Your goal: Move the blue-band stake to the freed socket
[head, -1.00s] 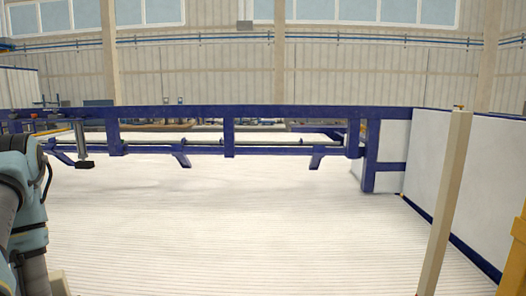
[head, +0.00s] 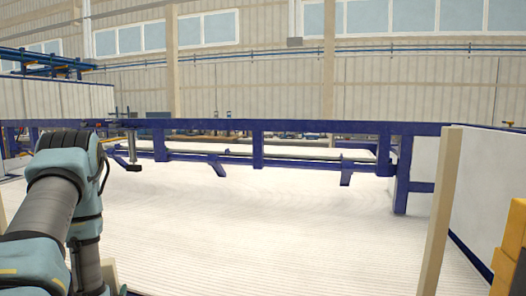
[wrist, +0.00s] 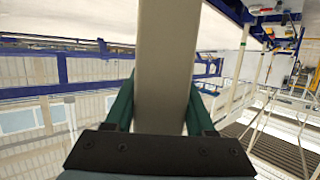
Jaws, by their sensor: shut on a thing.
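My gripper (wrist: 159,110) has green fingers, one on each side of a thick beige stake (wrist: 166,55). It is shut on the stake, which runs up out of the top of the wrist view. No blue band shows on the visible part, so I cannot tell whether it is the blue-band stake. My gripper is not seen in the head view, where my arm fills the lower left. A beige upright post (head: 439,205) stands at the right of the head view, and no blue band is visible on it. No socket can be made out.
A long blue frame (head: 300,127) with pipe-like bars crosses the middle of the head view. White panels (head: 495,190) stand at the right, with a yellow structure (head: 510,240) at the right edge. The ribbed pale floor (head: 250,240) between is clear.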

